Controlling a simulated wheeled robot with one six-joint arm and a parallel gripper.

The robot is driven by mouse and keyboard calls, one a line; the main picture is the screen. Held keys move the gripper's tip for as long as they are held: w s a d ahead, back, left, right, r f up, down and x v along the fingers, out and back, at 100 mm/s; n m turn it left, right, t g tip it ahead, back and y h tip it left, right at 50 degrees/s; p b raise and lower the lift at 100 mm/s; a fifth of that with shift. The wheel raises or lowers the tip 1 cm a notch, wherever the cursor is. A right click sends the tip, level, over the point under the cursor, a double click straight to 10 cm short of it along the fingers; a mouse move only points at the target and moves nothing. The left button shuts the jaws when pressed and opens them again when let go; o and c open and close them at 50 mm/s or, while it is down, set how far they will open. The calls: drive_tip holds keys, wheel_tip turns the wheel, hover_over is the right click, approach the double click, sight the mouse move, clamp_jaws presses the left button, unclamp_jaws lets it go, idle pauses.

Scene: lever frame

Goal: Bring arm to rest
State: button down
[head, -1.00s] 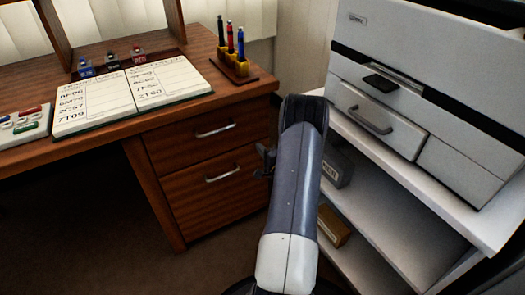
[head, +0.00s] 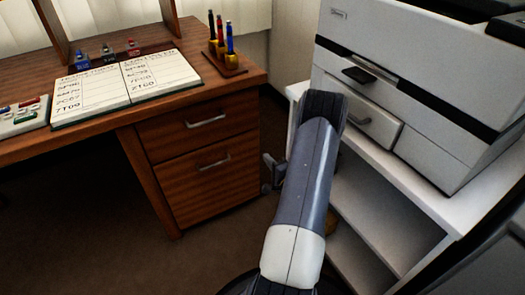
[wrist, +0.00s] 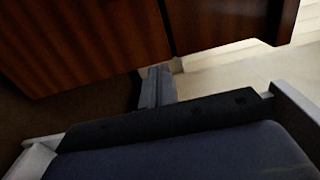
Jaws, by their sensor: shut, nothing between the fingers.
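My arm (head: 305,180), dark grey with a white lower section, rises through the middle of the head view. My gripper (head: 271,172) shows partly as a small dark shape just left of the arm, between the desk drawers and the shelf unit; the rest is hidden behind the arm. In the wrist view the gripper (wrist: 157,88) appears as narrow grey fingers close together, shut and empty. A broad dark link of mine fills the bottom of that view.
A wooden desk (head: 190,95) with two drawers stands left, holding an open book (head: 127,85) and a pen holder (head: 226,62). A grey printer (head: 405,85) sits on a white shelf unit (head: 400,190) at right. Brown floor (head: 110,215) is open at lower left.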

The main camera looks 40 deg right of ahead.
drive_tip(key=shift+v, duration=0.8)
drive_tip(key=shift+w, duration=0.2)
